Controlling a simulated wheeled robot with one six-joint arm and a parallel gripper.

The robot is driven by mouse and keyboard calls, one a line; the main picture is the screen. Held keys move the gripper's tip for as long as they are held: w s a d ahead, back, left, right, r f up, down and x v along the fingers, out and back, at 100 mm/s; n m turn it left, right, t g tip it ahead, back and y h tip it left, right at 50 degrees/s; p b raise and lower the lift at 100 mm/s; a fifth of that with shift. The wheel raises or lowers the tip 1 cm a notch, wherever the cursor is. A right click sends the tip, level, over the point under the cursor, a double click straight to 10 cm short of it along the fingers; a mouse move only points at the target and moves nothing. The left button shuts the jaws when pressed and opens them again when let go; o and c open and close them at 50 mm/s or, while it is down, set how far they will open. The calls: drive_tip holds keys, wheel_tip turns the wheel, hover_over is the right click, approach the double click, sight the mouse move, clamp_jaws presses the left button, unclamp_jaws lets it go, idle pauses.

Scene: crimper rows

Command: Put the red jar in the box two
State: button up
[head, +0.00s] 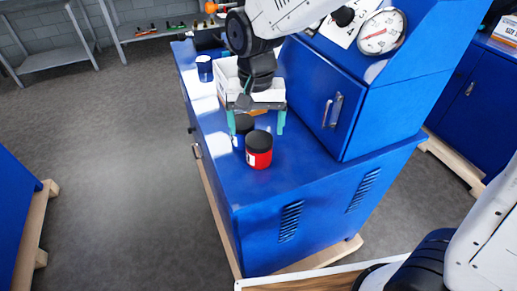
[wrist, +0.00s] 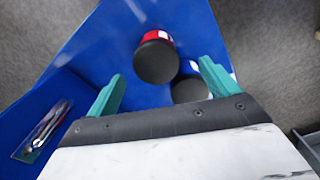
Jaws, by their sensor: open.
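The red jar (head: 258,158) with a black lid stands upright on the blue cabinet top, near its front edge. A blue jar (head: 239,141) with a black lid stands close behind it. My gripper (head: 256,122) is open and empty above the two jars, teal fingers pointing down. In the wrist view the red jar (wrist: 155,60) shows between and beyond the fingertips (wrist: 160,72), and the other jar's lid (wrist: 190,89) lies close to the right finger.
A blue container (head: 205,68) stands left of the white box. A raised blue cabinet (head: 327,98) with a door handle and a gauge (head: 381,32) bounds the right. The cabinet top (head: 300,172) right of the red jar is clear.

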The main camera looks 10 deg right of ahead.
sight(259, 138)
drive_tip(key=f, duration=0.6)
drive_tip(key=shift+w+d, duration=0.1)
drive_tip(key=shift+d, duration=0.2)
drive_tip(key=shift+r, duration=0.1)
drive_tip(key=c, duration=1.7)
drive_tip(key=shift+r, duration=0.1)
